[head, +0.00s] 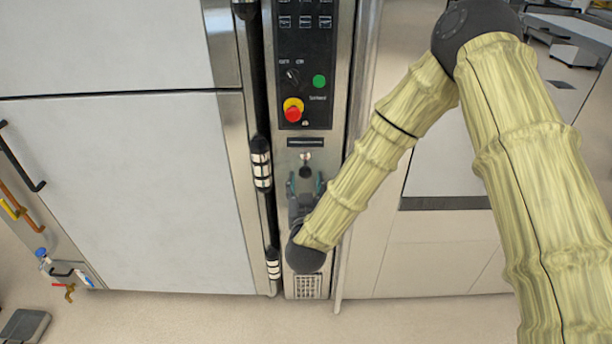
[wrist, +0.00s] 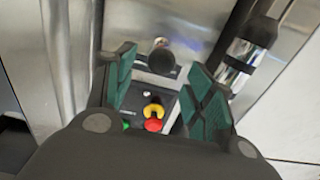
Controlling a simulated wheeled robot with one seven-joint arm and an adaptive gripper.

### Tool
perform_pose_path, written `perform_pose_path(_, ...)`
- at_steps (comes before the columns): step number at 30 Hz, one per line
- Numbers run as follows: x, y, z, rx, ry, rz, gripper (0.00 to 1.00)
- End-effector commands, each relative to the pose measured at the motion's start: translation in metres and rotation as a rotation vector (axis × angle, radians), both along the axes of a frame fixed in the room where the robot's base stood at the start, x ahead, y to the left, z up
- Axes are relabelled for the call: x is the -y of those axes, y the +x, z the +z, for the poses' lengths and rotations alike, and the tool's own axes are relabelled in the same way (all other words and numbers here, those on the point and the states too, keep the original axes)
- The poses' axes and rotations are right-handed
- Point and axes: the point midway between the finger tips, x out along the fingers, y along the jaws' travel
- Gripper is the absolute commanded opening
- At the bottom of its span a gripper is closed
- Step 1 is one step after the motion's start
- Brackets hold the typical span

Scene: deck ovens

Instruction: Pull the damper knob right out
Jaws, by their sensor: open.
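The damper knob (head: 305,171) is a small black ball on the narrow steel panel, below a dark slot and the control panel. In the wrist view the round black knob (wrist: 161,61) shows between my two fingers, near their tips, with a gap on each side. My gripper (head: 305,183) is just below the knob in the head view, its fingers pointing up toward it. In the wrist view my gripper (wrist: 162,75) is open, with green pads apart and nothing held. The knob's stem is mostly hidden.
The control panel (head: 305,65) above carries a red and yellow stop button (head: 293,110) and a green button (head: 319,81). A large pale oven door (head: 120,190) with a dark vertical handle bar (head: 262,165) stands close left. Floor (head: 200,320) shows in front.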

Motion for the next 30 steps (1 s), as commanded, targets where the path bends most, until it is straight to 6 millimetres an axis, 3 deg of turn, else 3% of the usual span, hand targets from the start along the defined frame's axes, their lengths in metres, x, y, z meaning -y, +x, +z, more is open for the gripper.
perform_pose_path(6, 0.000, -0.040, 0.000, -0.001, 0.000, 0.002, 0.54)
perform_pose_path(12, 0.000, -0.063, 0.000, -0.001, 0.001, 0.001, 0.54)
perform_pose_path(30, 0.001, -0.071, 0.000, 0.000, 0.001, 0.000, 0.54)
